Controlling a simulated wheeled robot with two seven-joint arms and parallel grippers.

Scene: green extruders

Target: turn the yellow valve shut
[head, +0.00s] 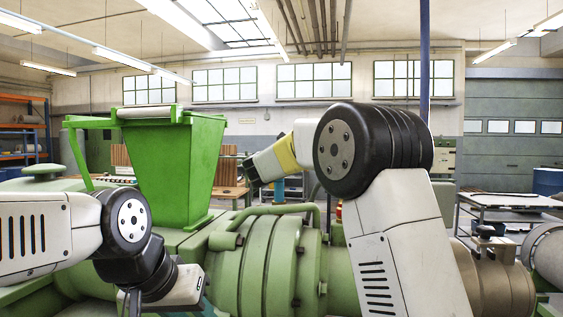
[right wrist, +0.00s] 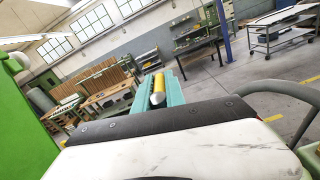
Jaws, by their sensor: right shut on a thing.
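My right arm reaches up from the lower right, and its hand bends away to the left. My right gripper (head: 250,172), the dark tip of that hand, is above the green extruder (head: 262,262), to the right of its hopper (head: 172,165). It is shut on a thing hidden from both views. A yellow patch (head: 286,152) shows between white parts near this hand; I cannot tell if it is valve or arm. No valve shows clearly. In the right wrist view, the white and black hand body covers the foreground. My left gripper (head: 130,303) is mostly cut off at the bottom edge.
The green hopper also fills the left edge of the right wrist view (right wrist: 18,125). A grey curved bar (right wrist: 285,92) is on the right there. A teal machine with a yellow roller (right wrist: 158,86), workbenches and a metal table (head: 510,203) stand in the background.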

